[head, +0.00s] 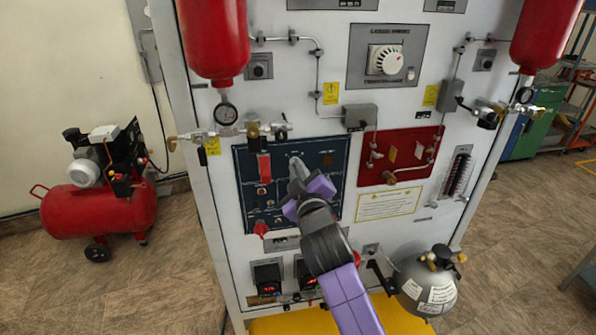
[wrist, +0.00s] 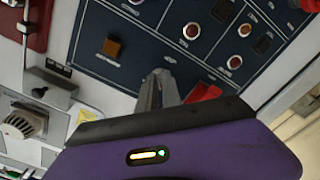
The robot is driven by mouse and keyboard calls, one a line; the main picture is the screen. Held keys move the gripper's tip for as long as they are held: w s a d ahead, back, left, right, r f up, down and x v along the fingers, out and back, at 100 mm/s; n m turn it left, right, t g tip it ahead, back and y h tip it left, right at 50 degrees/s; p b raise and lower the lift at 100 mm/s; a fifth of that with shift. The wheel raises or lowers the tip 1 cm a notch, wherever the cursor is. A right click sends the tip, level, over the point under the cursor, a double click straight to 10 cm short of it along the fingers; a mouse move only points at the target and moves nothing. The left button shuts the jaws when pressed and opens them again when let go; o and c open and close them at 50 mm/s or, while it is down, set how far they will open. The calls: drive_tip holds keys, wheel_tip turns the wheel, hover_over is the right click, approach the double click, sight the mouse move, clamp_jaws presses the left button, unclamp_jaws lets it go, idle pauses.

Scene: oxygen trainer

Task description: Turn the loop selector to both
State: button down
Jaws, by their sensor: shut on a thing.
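The dark blue control panel (head: 326,205) is on the front of the white trainer cabinet. My gripper (head: 297,172) reaches its upper middle. In the wrist view the gripper's grey fingers (wrist: 158,88) are close together against the panel (wrist: 150,48). They are shut on a small knob there, which I take to be the loop selector. The fingers hide most of it, and I cannot read its label or which position it points to.
A red switch cover (head: 264,168) is close left of the fingers; it also shows in the wrist view (wrist: 205,93). A red panel (head: 400,156) is to the right. A grey sphere tank (head: 428,290) stands low at right, and a red compressor (head: 98,212) at left.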

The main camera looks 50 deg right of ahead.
drive_tip(key=shift+f, duration=0.1)
drive_tip(key=m+b, duration=0.6)
drive_tip(key=m, duration=0.2)
drive_tip(key=shift+m, duration=0.3)
idle(0.3)
drive_tip(key=c, duration=1.5)
unclamp_jaws()
drive_tip(key=shift+a, duration=0.1)
